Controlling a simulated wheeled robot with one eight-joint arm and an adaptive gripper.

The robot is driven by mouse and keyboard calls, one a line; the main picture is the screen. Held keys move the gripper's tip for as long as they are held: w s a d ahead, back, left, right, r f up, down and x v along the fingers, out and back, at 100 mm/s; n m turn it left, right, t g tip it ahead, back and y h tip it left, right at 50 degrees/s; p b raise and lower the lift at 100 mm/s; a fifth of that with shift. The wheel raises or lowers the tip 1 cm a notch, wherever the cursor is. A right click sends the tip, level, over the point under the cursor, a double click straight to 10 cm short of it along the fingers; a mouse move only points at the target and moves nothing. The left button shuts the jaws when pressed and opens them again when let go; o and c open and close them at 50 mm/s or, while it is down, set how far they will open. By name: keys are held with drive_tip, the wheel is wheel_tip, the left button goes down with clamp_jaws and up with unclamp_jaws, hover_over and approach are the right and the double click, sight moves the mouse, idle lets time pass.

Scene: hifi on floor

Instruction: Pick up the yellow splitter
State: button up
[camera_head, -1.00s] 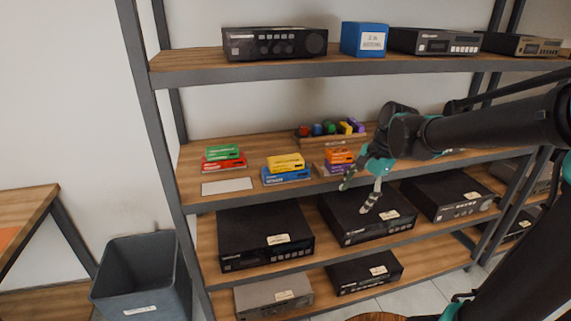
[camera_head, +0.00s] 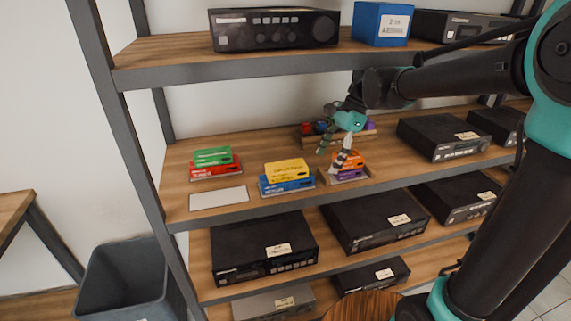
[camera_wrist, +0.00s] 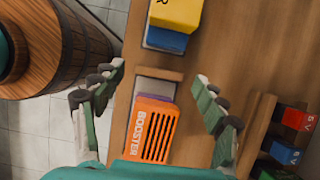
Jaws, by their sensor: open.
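The yellow splitter (camera_head: 286,168) is a small yellow box lying on top of a blue box (camera_head: 287,186) on the middle shelf. In the wrist view the yellow splitter (camera_wrist: 176,12) shows at the top edge, partly cut off, with the blue box (camera_wrist: 166,39) under it. My gripper (camera_head: 331,160) is open and empty, to the right of the yellow splitter, above the orange box. In the wrist view my gripper (camera_wrist: 160,78) has its fingers spread on either side of the orange box marked BOOSTER (camera_wrist: 152,130).
The orange box (camera_head: 349,158) lies on a purple box in a low wooden tray. A green box (camera_head: 213,156) on a red one (camera_head: 215,173) stands left, behind a white card (camera_head: 218,198). A wooden rack (camera_head: 308,142) is behind. The upper shelf (camera_head: 230,68) hangs above.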

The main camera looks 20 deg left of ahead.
sight(288, 166)
drive_tip(key=shift+a, duration=0.25)
drive_tip(key=s+a, duration=0.2)
drive_tip(key=a, duration=0.1)
drive_tip(key=s+a, duration=0.2)
drive_tip(key=a, duration=0.1)
drive_tip(key=s+a, duration=0.2)
drive_tip(key=a, duration=0.2)
drive_tip(key=shift+s+a+f, duration=0.1)
drive_tip(key=shift+s+f, duration=0.05)
drive_tip(key=shift+f, duration=0.4)
drive_tip(key=shift+f, duration=0.25)
drive_tip(key=c, duration=1.4)
